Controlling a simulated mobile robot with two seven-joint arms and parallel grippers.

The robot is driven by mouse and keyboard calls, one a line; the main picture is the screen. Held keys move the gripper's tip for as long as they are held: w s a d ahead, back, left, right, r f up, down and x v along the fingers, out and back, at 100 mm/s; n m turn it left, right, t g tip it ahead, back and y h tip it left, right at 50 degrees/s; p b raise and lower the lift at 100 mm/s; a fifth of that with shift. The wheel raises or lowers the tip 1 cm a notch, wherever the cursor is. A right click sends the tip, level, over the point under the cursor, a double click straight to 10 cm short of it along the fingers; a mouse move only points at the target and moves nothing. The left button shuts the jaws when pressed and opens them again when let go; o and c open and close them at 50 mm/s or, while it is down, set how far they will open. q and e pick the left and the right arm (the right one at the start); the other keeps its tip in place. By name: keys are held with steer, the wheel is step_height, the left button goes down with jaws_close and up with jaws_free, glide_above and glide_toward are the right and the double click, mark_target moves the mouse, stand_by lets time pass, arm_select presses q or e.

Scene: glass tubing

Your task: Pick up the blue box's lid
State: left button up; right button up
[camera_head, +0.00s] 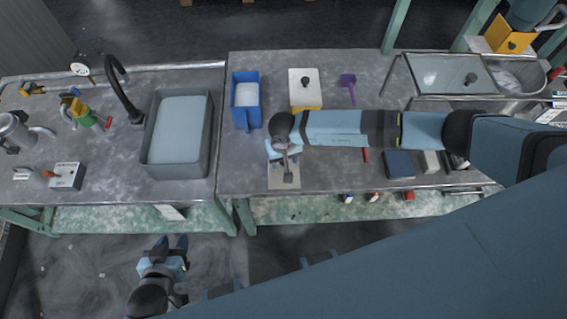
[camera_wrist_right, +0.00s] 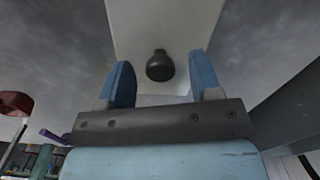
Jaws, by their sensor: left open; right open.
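The blue box (camera_head: 246,118) stands open at the back of the right table, with pale contents showing. A pale flat lid (camera_head: 274,184), which I take as its lid, lies near the table's front edge. In the right wrist view the lid (camera_wrist_right: 190,22) has a dark round knob (camera_wrist_right: 160,66). My right gripper (camera_head: 284,160) is over the lid. Its open fingers (camera_wrist_right: 162,84) stand on either side of the knob with gaps, not closed on it. My left gripper (camera_head: 172,243) is open and empty, low over the floor in front of the tables.
A yellow box with a white knobbed lid (camera_head: 305,88) stands right of the blue box. A purple scoop (camera_head: 348,82), a dark blue block (camera_head: 399,164) and a red item (camera_head: 365,155) lie further right. A grey basin (camera_head: 152,165) sits on the left table.

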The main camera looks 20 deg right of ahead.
steer(key=shift+f, duration=0.4)
steer(key=shift+c, duration=0.2)
steer(key=c, duration=1)
steer(key=shift+o, duration=0.2)
